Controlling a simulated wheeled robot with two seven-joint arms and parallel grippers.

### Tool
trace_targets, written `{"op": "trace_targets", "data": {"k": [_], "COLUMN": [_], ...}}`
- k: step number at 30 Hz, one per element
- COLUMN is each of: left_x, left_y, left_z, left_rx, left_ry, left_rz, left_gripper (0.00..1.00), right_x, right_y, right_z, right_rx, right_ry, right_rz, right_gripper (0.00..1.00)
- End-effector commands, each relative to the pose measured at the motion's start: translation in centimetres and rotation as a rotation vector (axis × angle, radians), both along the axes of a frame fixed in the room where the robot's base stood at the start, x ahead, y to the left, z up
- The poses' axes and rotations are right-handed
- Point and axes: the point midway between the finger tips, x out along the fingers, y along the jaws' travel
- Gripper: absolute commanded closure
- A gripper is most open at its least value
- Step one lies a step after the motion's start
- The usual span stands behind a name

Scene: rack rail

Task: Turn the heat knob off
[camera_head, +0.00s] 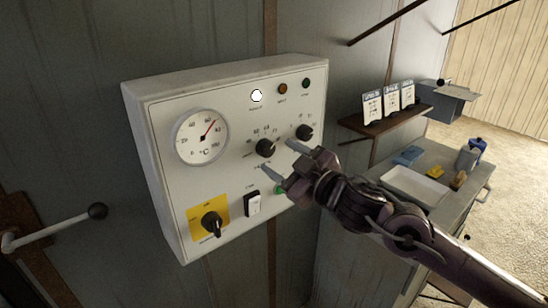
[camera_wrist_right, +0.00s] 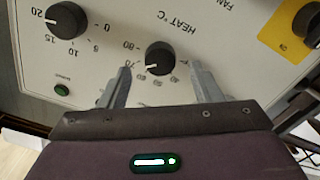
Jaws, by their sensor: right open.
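The heat knob (camera_head: 265,148) is a round black dial on the white control panel (camera_head: 178,235), left of a second black knob. In the right wrist view the heat knob (camera_wrist_right: 160,58), under the inverted label "HEAT °C", has its white mark pointing to the lower left, toward the numbers. My right gripper (camera_head: 284,160) is open and empty in front of the panel, just right of and below the heat knob. In the right wrist view its fingertips (camera_wrist_right: 160,78) stand on either side of the knob, apart from it. My left gripper is not in view.
The second knob (camera_head: 304,132), a dial gauge (camera_head: 201,137), a rocker switch (camera_head: 253,203) and a black rotary switch (camera_head: 212,223) on a yellow plate share the panel. A ball-ended lever (camera_head: 97,211) sticks out at left. A bench with a white tray (camera_head: 415,186) stands at right.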

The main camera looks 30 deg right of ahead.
Motion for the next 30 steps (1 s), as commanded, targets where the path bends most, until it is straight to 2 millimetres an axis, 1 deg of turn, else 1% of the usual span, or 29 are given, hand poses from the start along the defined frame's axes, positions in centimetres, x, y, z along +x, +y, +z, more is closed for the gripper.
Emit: {"op": "trace_targets", "data": {"k": [1,3,9,20,23,30], "left_x": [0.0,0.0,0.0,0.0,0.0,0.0], "left_y": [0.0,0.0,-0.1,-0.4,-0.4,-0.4], "left_z": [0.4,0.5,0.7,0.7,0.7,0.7], "left_rx": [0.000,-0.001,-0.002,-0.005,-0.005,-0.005], "left_ry": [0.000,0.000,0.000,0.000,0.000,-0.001], "left_rz": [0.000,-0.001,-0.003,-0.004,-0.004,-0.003], "left_gripper": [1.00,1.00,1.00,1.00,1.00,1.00], "right_x": [0.8,1.6,3.0,3.3,3.3,3.3], "right_y": [0.1,0.2,0.2,0.2,0.2,0.2], "right_z": [0.3,0.3,0.2,0.1,0.1,0.1], "right_rx": [-0.006,-0.004,-0.003,-0.001,-0.001,-0.001], "right_ry": [0.000,0.000,0.000,0.000,0.000,0.000], "right_rz": [0.001,0.003,0.000,-0.001,-0.001,-0.001], "right_gripper": [0.42,0.42,0.42,0.42,0.54,0.85]}}
